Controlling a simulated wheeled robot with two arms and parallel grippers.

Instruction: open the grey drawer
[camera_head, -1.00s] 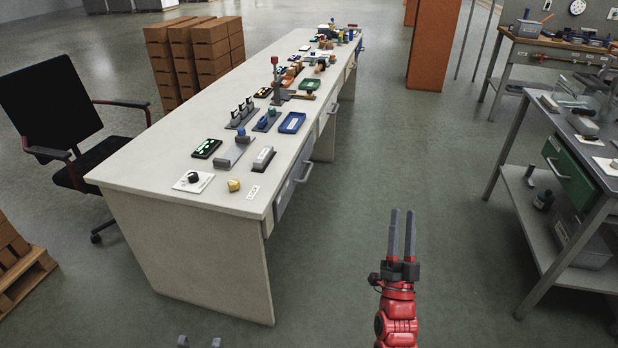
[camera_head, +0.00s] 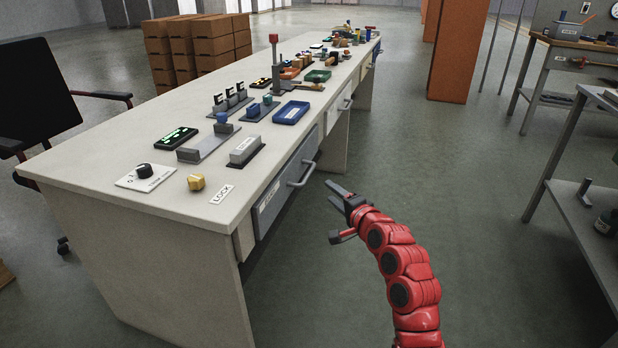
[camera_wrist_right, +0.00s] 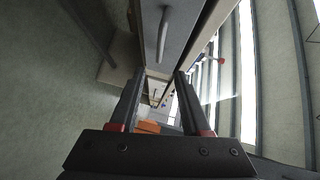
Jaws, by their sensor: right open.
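The grey drawer (camera_head: 283,189) is in the near end of the long bench's right side. In the right wrist view the grey front (camera_wrist_right: 190,22) and the handle (camera_wrist_right: 163,36) show at the top. My right gripper (camera_head: 329,189) is open and empty, a little to the right of the handle and apart from it. It also shows in the right wrist view (camera_wrist_right: 158,76). My left gripper is out of view.
The bench top (camera_head: 110,180) carries a yellow knob (camera_head: 196,182), a LOCK label (camera_head: 221,194), a black dial (camera_head: 145,171), a blue tray (camera_head: 291,112) and other small items. A metal shelf table (camera_head: 590,215) stands at the right. The floor between is clear.

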